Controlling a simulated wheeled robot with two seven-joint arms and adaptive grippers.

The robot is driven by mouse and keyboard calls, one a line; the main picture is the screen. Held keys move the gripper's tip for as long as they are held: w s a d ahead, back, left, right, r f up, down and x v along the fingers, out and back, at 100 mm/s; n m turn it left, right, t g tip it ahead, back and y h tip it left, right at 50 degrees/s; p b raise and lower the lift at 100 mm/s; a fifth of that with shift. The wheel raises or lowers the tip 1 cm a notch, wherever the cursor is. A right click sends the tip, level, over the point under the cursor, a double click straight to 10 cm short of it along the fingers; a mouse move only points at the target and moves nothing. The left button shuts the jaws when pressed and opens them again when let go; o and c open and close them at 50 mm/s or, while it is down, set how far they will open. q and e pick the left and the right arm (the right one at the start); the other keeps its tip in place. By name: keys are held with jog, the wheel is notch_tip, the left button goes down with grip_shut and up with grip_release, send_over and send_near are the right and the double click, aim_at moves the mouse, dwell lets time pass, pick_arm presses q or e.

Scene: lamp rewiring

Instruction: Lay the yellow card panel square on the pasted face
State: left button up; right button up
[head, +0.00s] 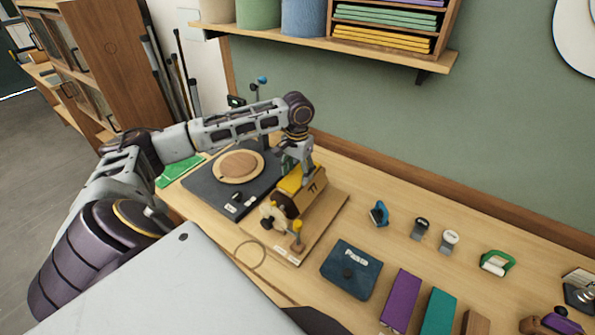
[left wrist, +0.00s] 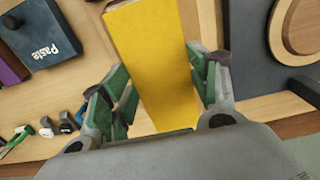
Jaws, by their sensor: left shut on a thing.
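The yellow card panel (left wrist: 152,50) fills the middle of the left wrist view as a long flat rectangle. It also shows in the head view (head: 291,180), at the top of a block-like piece held in a wooden fixture (head: 318,222). My left gripper (head: 302,178) points down over this piece from behind. In the left wrist view its green-padded fingers (left wrist: 160,85) are on the panel's two long sides, shut on it. The pasted face is not visible. I cannot tell whether the panel touches the piece below. My right gripper is not in view.
A dark station with a round wooden disc (head: 238,166) stands left of the fixture. A blue Paste pad (head: 351,269) lies to its right. Purple (head: 401,300) and teal (head: 438,312) blocks lie at the front right. A shelf (head: 330,48) hangs above on the wall.

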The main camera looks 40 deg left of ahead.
pick_arm(q)
jog(key=shift+f, duration=0.35)
dwell(0.7)
jog(key=o, duration=1.1)
jog(key=shift+o, duration=0.3)
jog(key=o, duration=0.3)
jog(key=shift+r, duration=0.2)
jog(key=shift+r, duration=3.8)
